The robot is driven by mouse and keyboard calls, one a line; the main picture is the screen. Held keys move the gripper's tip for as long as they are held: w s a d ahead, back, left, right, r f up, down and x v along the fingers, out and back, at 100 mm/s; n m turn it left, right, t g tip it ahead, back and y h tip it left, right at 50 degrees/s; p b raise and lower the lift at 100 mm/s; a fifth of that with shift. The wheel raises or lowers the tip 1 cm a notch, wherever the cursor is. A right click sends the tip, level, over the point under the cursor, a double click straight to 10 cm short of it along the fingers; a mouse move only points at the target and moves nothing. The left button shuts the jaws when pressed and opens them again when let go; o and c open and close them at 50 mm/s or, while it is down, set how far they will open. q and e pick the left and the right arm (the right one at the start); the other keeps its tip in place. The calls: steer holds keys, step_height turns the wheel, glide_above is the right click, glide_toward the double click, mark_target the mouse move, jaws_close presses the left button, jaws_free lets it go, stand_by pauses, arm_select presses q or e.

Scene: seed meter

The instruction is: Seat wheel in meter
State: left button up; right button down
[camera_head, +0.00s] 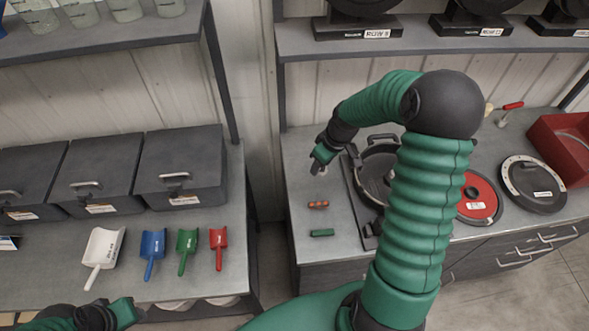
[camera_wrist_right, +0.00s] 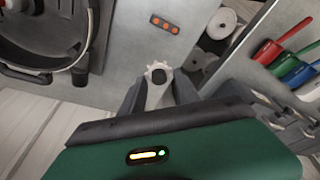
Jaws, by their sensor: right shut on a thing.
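The meter (camera_head: 372,160) is an open, dark round housing on the right-hand bench, partly hidden behind my right arm. It also shows at the upper left of the right wrist view (camera_wrist_right: 42,58). My right gripper (camera_head: 317,168) is above the bench, just left of the meter. In the right wrist view it is shut on a small pale toothed wheel (camera_wrist_right: 158,72) with a dark centre. The wheel is apart from the meter. My left gripper (camera_head: 128,312) is at the bottom left, by the left bench's front edge; its fingers are not clear.
A block with orange dots (camera_head: 318,204) and a green block (camera_head: 322,233) lie left of the meter. A red disc (camera_head: 480,198), a dark round lid (camera_head: 534,184) and a red bin (camera_head: 562,150) are to the right. Several scoops (camera_head: 152,250) lie on the left bench.

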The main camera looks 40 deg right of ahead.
steer(key=s+d+n+p, duration=0.1)
steer(key=s+d+p, duration=0.3)
steer(key=s+d, duration=0.45)
steer(key=s+d+n+p, duration=0.1)
steer(key=s+d+p, duration=0.45)
steer(key=d, duration=0.55)
steer(key=shift+n+y, duration=0.3)
steer(key=s+d+f+b, duration=0.1)
steer(key=f, duration=0.2)
steer(key=s+f+b, duration=0.1)
steer(key=s+f, duration=0.1)
steer(key=f, duration=0.1)
steer(key=s+d+f+b, duration=0.1)
steer(key=s+f, duration=0.1)
steer(key=f, duration=0.1)
steer(key=shift+s+d, duration=0.15)
steer(key=shift+d, duration=0.15)
steer(key=shift+d+f+b, duration=0.2)
steer(key=shift+f+b, duration=0.2)
steer(key=shift+f, duration=0.15)
steer(key=shift+a+r, duration=0.15)
